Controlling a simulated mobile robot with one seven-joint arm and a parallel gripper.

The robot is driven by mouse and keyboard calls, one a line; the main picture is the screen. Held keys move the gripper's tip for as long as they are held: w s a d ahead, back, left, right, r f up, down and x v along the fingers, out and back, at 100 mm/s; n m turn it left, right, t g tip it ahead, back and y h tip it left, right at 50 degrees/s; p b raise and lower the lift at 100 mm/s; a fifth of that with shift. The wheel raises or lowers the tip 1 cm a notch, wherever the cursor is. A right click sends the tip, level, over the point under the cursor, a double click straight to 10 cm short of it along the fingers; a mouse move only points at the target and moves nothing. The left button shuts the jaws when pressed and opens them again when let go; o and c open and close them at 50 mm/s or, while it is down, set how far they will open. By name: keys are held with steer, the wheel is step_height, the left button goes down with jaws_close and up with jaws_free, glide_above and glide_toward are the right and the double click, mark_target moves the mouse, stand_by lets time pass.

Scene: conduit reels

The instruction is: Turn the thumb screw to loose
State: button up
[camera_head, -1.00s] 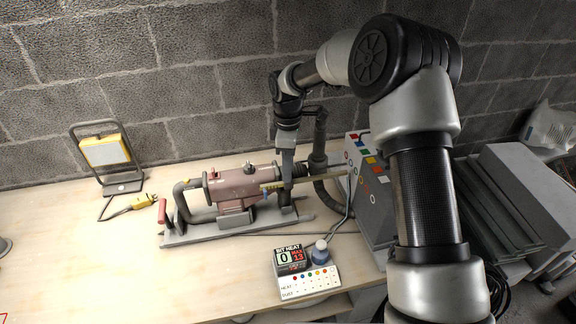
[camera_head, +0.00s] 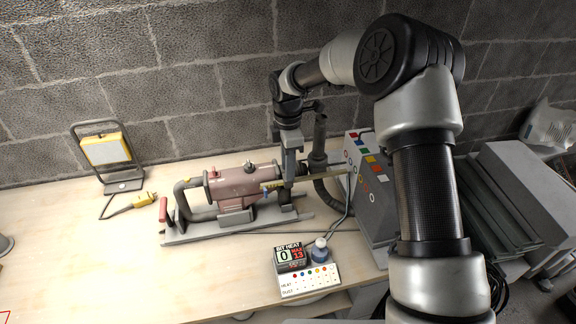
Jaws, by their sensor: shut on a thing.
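A pinkish-red drill motor (camera_head: 232,186) lies on its side on a grey stand (camera_head: 215,234) on the bench. My gripper (camera_head: 287,186) points down at the motor's right end, by the grey clamp (camera_head: 284,199) on the bar. It is shut on the thumb screw there. The fingers hide nearly all of the screw, so its shape and turn angle cannot be read. A small blue part shows just left of the fingertips.
A grey control box (camera_head: 372,205) with coloured labels stands close to the right of my gripper, with a hose behind. A yellow work lamp (camera_head: 105,150) stands at left. The bench's front left is clear.

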steer(key=o, duration=1)
steer(key=shift+o, duration=0.2)
steer(key=shift+r, duration=0.1)
step_height(320, 180, up, 17)
steer(key=shift+r, duration=0.15)
